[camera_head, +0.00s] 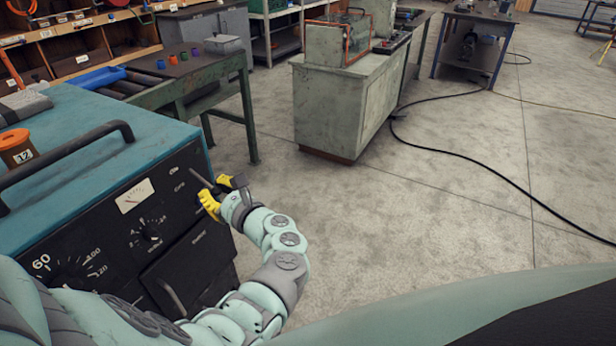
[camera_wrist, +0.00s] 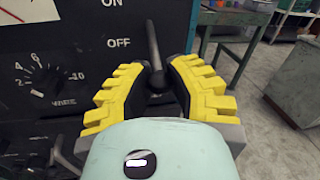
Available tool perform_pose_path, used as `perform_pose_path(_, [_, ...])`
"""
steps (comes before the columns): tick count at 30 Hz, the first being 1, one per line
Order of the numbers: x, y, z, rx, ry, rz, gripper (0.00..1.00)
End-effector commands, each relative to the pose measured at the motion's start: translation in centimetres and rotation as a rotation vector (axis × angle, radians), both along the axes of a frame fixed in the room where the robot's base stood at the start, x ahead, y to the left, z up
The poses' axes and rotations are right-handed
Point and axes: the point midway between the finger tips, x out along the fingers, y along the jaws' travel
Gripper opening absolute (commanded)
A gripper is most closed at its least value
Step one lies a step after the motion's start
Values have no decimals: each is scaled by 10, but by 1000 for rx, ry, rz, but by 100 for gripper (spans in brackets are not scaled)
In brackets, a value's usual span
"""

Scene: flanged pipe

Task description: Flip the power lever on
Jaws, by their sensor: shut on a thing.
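The power lever (camera_head: 200,178) is a dark lever at the right end of the black front panel of a teal machine (camera_head: 136,196). In the wrist view the lever (camera_wrist: 153,48) sticks up between my fingers, beside the printed word OFF, with ON printed higher up. My gripper (camera_head: 213,193), with yellow ridged fingers, is at the lever. In the wrist view my gripper (camera_wrist: 154,78) is shut on the lever, one finger on each side. The lever's base is partly hidden by the fingers and wrist.
A dial (camera_wrist: 41,82) and a meter (camera_head: 134,195) are on the panel left of the lever. A handle bar (camera_head: 75,160) and an orange-lidded container (camera_head: 15,148) are on the machine's top. A green workbench (camera_head: 175,84) stands behind. Open floor lies to the right.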

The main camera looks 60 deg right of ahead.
Motion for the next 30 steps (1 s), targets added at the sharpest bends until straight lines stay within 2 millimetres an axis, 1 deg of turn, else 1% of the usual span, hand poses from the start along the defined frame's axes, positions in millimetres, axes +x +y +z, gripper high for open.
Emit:
perform_pose_path(11, [0, 0, 0, 0, 0, 0, 0])
perform_pose_path(17, [-1, 0, 5, -2, 20, 1, 0])
perform_pose_path(23, [-2, 0, 16, -8, 92, 3, 0])
perform_pose_path(30, [-5, 0, 32, -21, 249, 4, 0])
